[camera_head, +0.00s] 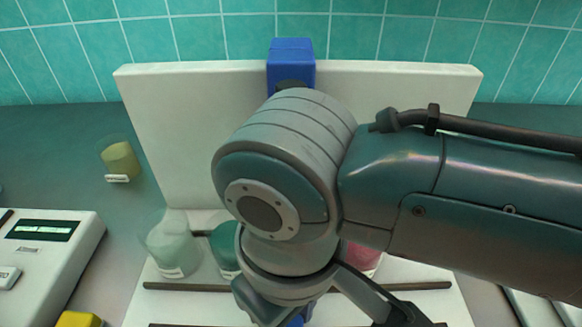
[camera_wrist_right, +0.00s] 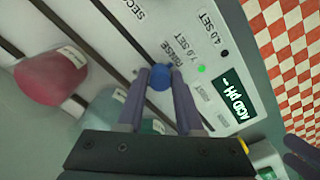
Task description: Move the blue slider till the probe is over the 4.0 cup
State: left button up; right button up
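The blue slider's round knob (camera_wrist_right: 159,77) sits beside the printed words RINSE and 7.0 SET in the right wrist view. My right gripper (camera_wrist_right: 161,85) has one finger on each side of it, with no clear gap. In the head view a blue block (camera_head: 291,62) straddles the white board's top edge. A pink cup (camera_wrist_right: 50,77) stands in the wrist view; a pale green cup (camera_head: 172,252) and a teal cup (camera_head: 224,250) are left of my right arm in the head view. The probe is hidden behind my arm. Dark finger-like bars (camera_wrist_right: 303,150), perhaps my left gripper, show at the wrist view's edge.
A white board (camera_head: 180,130) stands upright behind the cups. A yellow cup (camera_head: 121,160) with a label is apart at left. A white meter (camera_head: 50,260) with a lit display is at the left edge, near a yellow block (camera_head: 78,320). Dark rails cross the base.

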grip_shut()
jog(key=shift+d+r, duration=0.1)
dwell(0.9)
